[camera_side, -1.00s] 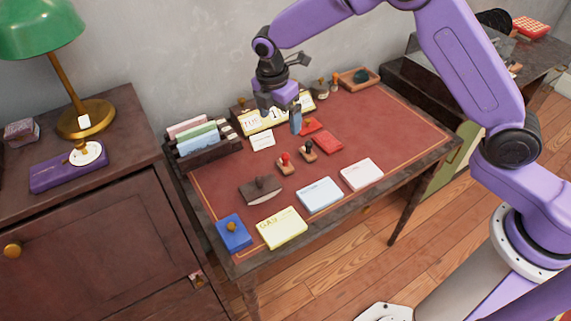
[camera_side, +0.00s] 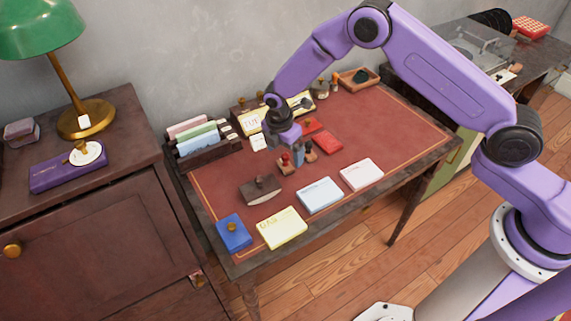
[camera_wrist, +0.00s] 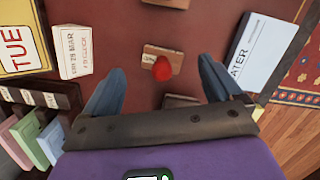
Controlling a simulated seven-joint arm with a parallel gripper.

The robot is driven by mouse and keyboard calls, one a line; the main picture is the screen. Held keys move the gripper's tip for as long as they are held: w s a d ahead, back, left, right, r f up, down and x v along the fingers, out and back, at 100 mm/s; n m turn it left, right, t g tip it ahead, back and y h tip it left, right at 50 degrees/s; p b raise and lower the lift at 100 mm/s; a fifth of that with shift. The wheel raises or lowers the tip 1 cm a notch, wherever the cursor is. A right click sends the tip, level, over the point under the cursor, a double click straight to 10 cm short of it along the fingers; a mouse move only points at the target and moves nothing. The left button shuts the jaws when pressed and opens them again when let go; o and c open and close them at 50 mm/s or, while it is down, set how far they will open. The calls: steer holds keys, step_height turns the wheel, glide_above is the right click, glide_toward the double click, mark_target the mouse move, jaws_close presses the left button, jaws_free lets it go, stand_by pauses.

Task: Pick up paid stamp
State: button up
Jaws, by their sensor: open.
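Two small wooden-based stamps are on the red desk top, and I cannot read which one says paid. The red-knobbed stamp (camera_side: 284,160) stands upright; in the wrist view this red-knobbed stamp (camera_wrist: 163,62) lies between and slightly beyond my fingertips, its label too small to read. The dark-knobbed stamp (camera_side: 309,148) is just right of it, partly hidden by my gripper. My gripper (camera_side: 297,155) is open, low over the desk and close to both stamps. In the wrist view my gripper (camera_wrist: 160,78) has its fingers apart with nothing held; another wooden base (camera_wrist: 182,101) is partly covered by it.
A brown rocker blotter (camera_side: 260,189) is left of the stamps. Red ink pads (camera_side: 328,141) sit behind right.

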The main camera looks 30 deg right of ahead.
mark_target(285, 154)
steer(key=f, duration=0.4)
steer(key=shift+d+f, duration=0.1)
steer(key=shift+d, duration=0.15)
steer(key=c, duration=1)
steer(key=shift+c, duration=0.2)
